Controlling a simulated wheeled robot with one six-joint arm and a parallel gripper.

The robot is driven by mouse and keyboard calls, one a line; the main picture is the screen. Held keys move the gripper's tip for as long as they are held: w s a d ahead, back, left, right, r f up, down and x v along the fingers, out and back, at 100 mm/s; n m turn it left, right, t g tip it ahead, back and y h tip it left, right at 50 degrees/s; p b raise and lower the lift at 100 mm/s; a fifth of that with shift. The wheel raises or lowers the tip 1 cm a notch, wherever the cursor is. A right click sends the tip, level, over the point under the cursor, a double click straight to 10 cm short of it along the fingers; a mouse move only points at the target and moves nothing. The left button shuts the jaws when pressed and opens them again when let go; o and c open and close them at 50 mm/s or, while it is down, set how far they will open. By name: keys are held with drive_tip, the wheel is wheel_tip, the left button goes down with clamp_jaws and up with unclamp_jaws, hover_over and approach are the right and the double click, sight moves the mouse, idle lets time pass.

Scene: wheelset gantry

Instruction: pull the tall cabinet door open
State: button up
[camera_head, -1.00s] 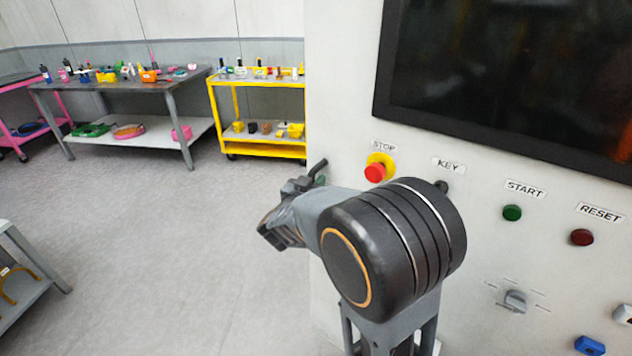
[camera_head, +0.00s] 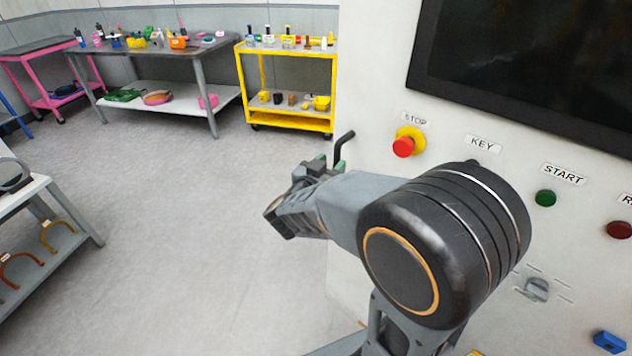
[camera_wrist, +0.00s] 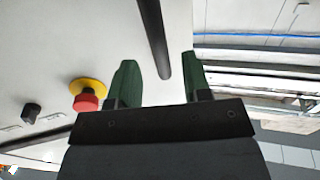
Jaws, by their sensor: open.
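The white tall cabinet front (camera_head: 370,90) fills the right of the head view. A black bent bar handle (camera_head: 344,143) stands out near its left edge. In the wrist view the handle (camera_wrist: 153,38) is a dark bar running down from the top. My gripper (camera_head: 325,163) is at the handle in the head view, partly hidden by my own arm. The wrist view shows my gripper (camera_wrist: 160,80) open, its two green fingers apart with the bar's lower end between them in the picture. I cannot tell whether either finger touches it. The door looks closed; its seam is not clear.
A red stop button (camera_head: 403,147), a green start button (camera_head: 545,198) and a dark screen (camera_head: 530,70) are on the cabinet front. A yellow cart (camera_head: 290,120) and grey table (camera_head: 150,50) stand behind. Open floor (camera_head: 220,200) lies left of my arm.

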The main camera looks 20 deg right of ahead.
drive_tip(key=v, duration=0.8)
